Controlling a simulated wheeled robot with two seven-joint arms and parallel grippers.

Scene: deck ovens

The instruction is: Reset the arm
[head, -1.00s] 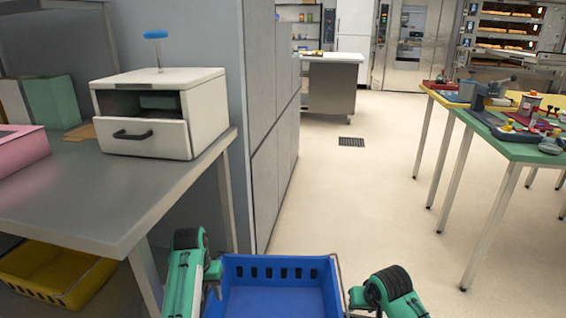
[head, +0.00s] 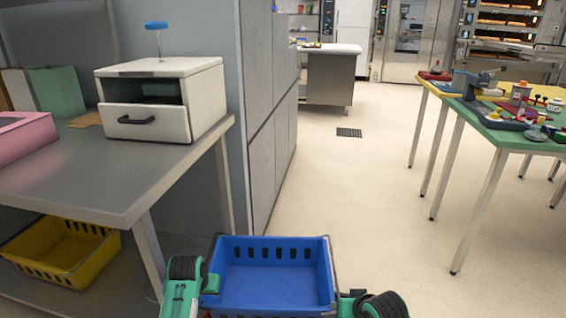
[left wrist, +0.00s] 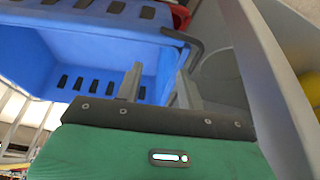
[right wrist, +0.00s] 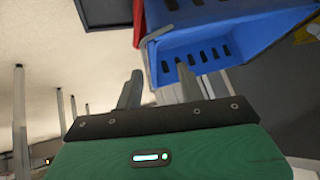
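My left arm's green wrist shows at the bottom left of the head view, beside the left side of a blue crate (head: 275,245). My left gripper (left wrist: 157,82) is open, its two grey fingers apart with nothing seen between them. My right arm's wrist is at the bottom edge, right of the crate. My right gripper (right wrist: 160,88) is open and empty too, its fingers apart. The crate (left wrist: 85,35) lies beyond the fingers in the left wrist view, and it also shows in the right wrist view (right wrist: 225,40). I cannot tell whether either gripper touches it.
A grey table (head: 110,180) at the left holds a white drawer box (head: 150,130), its drawer front closed, and a pink box (head: 22,140). A yellow crate (head: 60,250) is beneath. Tables with several items (head: 510,145) stand at the right. The floor (head: 340,190) between is clear.

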